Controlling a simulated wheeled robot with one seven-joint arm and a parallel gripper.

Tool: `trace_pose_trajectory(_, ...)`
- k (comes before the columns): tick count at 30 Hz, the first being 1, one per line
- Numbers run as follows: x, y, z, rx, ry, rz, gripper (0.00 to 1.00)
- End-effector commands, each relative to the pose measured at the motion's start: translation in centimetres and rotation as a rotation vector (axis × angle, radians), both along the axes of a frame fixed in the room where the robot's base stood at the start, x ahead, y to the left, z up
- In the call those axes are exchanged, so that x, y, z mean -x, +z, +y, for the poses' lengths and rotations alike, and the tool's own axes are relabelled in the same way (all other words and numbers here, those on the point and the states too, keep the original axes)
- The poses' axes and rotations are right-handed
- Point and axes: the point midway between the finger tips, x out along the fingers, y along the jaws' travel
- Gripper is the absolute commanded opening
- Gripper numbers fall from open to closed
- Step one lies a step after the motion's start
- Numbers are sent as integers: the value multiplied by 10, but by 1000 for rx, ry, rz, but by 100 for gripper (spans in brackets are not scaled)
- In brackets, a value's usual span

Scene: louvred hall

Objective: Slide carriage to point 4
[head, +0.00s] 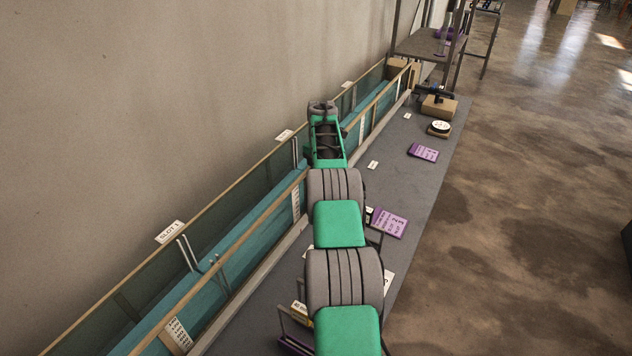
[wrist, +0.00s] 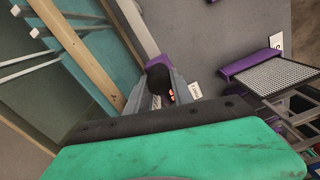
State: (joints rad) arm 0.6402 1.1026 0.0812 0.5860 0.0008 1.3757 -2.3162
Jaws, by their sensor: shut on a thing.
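In the wrist view my gripper (wrist: 162,92) is shut on a round black knob (wrist: 158,79) between its two grey fingers. A purple part (wrist: 142,38) shows just beyond the knob; it appears to belong to the carriage, whose body is mostly hidden by my fingers and hand. In the head view my arm covers the gripper and the carriage. A small white label (wrist: 195,90) lies right of the fingers, too small to read. In the head view a white label (head: 373,165) lies on the grey bench beside my arm.
A long trough with wooden rails (head: 215,268) runs along the wall, left of my arm, with a "SLOT 1" tag (head: 170,232). Purple cards (head: 423,152) lie on the grey bench (head: 395,185). A purple-edged mesh tray (wrist: 275,75) stands right in the wrist view. Open floor lies right.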

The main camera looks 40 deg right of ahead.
Motion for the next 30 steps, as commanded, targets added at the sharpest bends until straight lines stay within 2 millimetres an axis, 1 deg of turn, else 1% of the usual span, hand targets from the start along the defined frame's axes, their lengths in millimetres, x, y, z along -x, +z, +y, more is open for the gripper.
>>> trace_pose_trajectory(1,-2,1,0,3,5,-5,0)
trace_pose_trajectory(7,0,1,-4,5,-1,-8,0)
trace_pose_trajectory(8,0,1,-5,5,-2,-8,30)
trace_pose_trajectory(15,3,1,-7,3,-8,-5,50)
trace_pose_trajectory(23,3,2,-6,3,-8,-5,50)
trace_pose_trajectory(26,2,13,-6,4,-7,-6,50)
trace_pose_trajectory(30,1,41,-6,6,-7,-9,50)
